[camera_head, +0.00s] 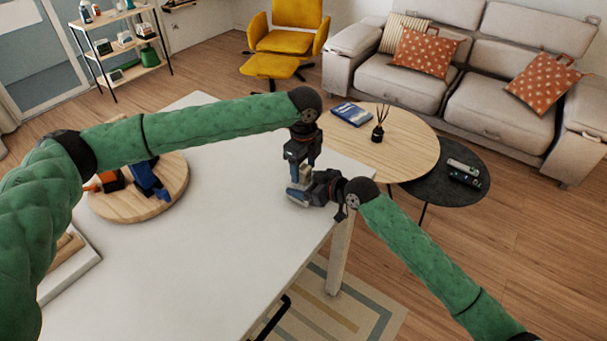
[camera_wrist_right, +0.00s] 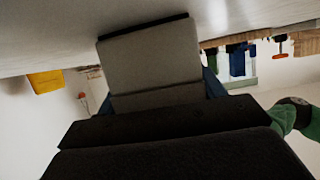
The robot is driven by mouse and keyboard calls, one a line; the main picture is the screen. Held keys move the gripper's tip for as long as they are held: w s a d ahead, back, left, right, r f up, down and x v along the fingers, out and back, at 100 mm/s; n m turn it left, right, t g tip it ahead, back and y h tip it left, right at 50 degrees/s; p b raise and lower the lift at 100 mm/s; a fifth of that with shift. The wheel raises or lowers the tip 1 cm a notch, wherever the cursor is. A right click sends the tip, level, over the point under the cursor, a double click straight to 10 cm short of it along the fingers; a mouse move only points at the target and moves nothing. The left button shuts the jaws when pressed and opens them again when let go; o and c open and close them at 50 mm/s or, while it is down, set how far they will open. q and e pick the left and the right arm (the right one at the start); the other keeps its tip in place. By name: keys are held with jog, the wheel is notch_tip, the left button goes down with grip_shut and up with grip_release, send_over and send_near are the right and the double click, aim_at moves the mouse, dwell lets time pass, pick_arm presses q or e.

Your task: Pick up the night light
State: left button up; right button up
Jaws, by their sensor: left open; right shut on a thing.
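A pale grey-beige, block-shaped thing, which I take to be the night light (camera_head: 306,173), is at the right end of the white table, partly hidden by both grippers. In the right wrist view the night light (camera_wrist_right: 155,62) shows as a grey block with a dark edge, between the blue fingers. My right gripper (camera_head: 299,194) comes in from the right and is shut on it, low over the tabletop. My left gripper (camera_head: 303,165) points down just above it, open. Whether the left fingers touch it I cannot tell.
The white table (camera_head: 230,240) is bare in the middle. A round wooden board (camera_head: 125,205) at the left bears blue and orange things. A tray (camera_head: 70,262) is at the near left edge. A round wooden coffee table (camera_head: 405,150) and a dark side table (camera_head: 425,190) stand beyond.

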aim_at(303, 167)
pick_arm(q)
jog(key=shift+f, duration=0.15)
jog(key=shift+c, duration=0.2)
jog(key=c, duration=1.1)
notch_tip(303, 167, up, 10)
jog(key=shift+r, duration=0.1)
pick_arm(e)
jog(key=o, duration=1.3)
